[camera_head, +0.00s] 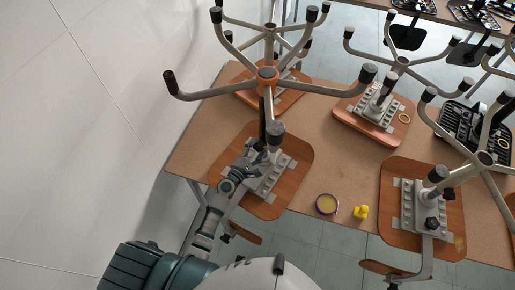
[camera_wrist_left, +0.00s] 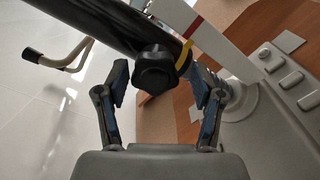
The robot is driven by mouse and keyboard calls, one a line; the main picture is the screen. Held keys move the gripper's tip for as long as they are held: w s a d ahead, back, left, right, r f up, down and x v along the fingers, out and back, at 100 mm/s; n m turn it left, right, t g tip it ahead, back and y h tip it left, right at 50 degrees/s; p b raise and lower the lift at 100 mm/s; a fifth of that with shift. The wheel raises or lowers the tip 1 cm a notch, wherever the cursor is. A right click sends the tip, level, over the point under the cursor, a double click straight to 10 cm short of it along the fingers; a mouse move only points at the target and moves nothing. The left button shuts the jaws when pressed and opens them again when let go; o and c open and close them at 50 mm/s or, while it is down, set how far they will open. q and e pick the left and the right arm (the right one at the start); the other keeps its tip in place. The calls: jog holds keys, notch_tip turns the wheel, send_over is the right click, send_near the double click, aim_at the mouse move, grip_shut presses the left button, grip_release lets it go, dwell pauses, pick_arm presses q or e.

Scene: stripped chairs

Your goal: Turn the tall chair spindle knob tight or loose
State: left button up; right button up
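My left gripper (camera_head: 256,149) is low beside the spindle. In the left wrist view my left gripper (camera_wrist_left: 160,82) is open, one finger on each side of the knob, with gaps showing. The knob is not clearly visible in the head view. My right gripper is not in view.
The brown table (camera_head: 335,160) carries other upturned chairs with wooden seats (camera_head: 408,115) and dark seats at the right. A small round container (camera_head: 326,204) and a yellow duck (camera_head: 361,212) sit near the front edge. A white wall (camera_head: 80,120) stands at the left.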

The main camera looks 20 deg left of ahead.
pick_arm(q)
jog(key=shift+r, duration=0.15)
jog(key=v, duration=1.2)
jog(key=shift+w, duration=0.1)
